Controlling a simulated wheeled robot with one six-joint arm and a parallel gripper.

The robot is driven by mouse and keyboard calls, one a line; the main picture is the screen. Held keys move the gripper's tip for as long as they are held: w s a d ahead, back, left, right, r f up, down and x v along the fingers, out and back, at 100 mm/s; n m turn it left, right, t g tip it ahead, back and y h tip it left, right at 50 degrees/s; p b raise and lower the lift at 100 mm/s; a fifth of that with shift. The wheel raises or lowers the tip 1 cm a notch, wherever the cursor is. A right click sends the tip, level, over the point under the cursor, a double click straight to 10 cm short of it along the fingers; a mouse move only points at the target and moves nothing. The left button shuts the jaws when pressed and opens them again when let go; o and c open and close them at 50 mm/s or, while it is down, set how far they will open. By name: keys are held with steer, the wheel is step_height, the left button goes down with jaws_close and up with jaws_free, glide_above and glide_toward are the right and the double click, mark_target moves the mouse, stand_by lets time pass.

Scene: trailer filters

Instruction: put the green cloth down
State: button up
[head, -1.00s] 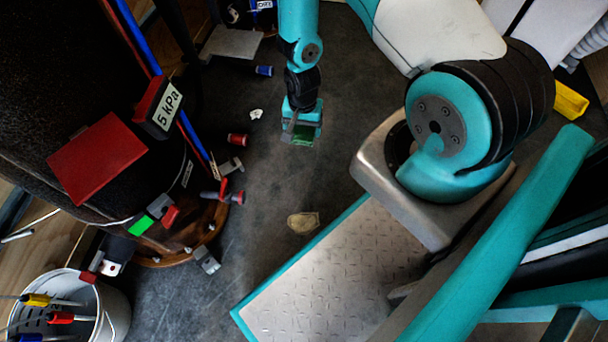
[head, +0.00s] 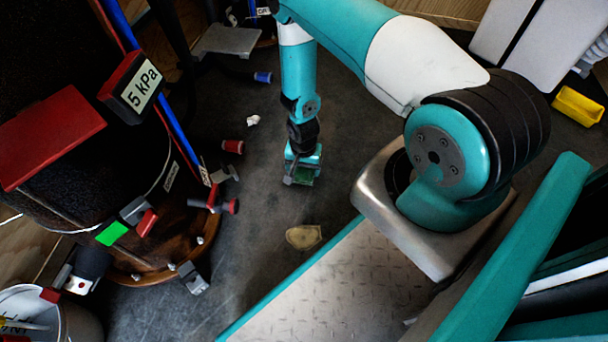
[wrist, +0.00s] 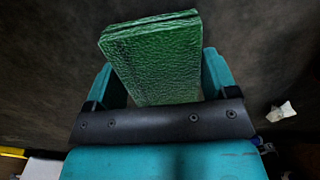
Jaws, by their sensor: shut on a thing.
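The green cloth (wrist: 155,58) looks like a folded, textured rectangular pad. It sits between the two teal fingers of my gripper (wrist: 165,78) in the wrist view. In the head view my gripper (head: 301,178) hangs low over the dark floor, with a bit of the green cloth (head: 304,180) showing at its tip. My gripper is shut on the cloth. I cannot tell whether the cloth touches the floor.
A large black vessel with a "5 kPa" label (head: 146,87) stands on a brown round base (head: 165,256) at left. A tan scrap (head: 303,236), a white scrap (head: 253,120) and a red cylinder (head: 232,146) lie nearby. A white bucket (head: 75,322) is at lower left.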

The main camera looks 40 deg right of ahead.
mark_target(303, 173)
steer(key=shift+f+b, duration=0.65)
steer(key=shift+f, duration=0.95)
steer(key=shift+f, duration=0.1)
steer(key=o, duration=0.8)
